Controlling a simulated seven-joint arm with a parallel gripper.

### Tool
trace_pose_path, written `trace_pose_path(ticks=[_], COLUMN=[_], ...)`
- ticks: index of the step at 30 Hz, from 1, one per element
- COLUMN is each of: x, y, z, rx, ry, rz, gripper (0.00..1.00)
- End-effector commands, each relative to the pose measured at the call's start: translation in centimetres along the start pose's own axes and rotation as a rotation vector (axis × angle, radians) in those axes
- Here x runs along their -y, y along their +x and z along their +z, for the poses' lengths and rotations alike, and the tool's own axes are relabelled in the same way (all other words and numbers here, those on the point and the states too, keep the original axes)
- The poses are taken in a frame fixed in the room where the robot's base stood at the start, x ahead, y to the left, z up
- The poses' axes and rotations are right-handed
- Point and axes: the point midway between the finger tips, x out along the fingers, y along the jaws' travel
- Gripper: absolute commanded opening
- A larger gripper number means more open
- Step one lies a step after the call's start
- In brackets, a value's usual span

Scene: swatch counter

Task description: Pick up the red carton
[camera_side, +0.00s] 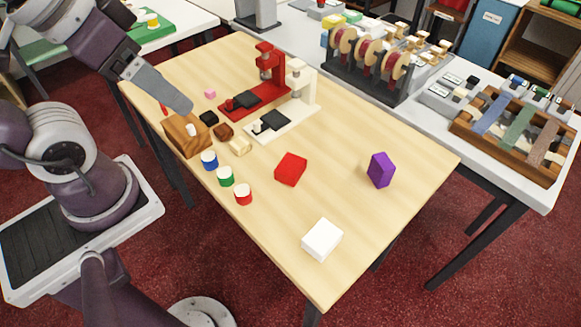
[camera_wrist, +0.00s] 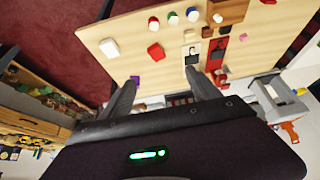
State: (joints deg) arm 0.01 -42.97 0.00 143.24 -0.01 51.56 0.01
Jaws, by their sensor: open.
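The red carton (camera_side: 290,169) lies on the light wooden table (camera_side: 360,215), near its middle. It also shows in the wrist view (camera_wrist: 156,51). My gripper (camera_wrist: 161,74) is open, with its two dark fingers spread apart and nothing between them. In the wrist view the carton lies beyond the fingertips and apart from them. I cannot make out the fingertips clearly in the side view.
A purple block (camera_side: 381,170) stands right of the carton and a white box (camera_side: 322,239) lies in front. Red (camera_side: 268,75) and cream (camera_side: 299,85) machines stand behind. Bare wood surrounds the carton.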

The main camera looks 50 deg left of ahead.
Motion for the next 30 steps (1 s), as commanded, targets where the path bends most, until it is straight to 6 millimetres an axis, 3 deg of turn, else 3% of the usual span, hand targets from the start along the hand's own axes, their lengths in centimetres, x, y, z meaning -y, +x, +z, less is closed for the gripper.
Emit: trace_pose_path(ticks=[5, 8, 16, 19, 26, 30], x=[0.0, 0.0, 0.0, -0.6, -4.7, -5.4], y=[0.0, 0.0, 0.0, 0.8, 7.2, 13.1], z=[0.0, 0.0, 0.0, -0.2, -3.1, -6.0], rx=[0.000, 0.000, 0.002, 0.075, 0.566, 0.815], ry=[0.000, 0.000, -0.001, -0.043, -0.464, -0.830], rz=[0.000, 0.000, 0.001, 0.030, 0.291, 0.463], gripper=[0.71, 0.89, 0.89, 0.89, 0.89, 0.89])
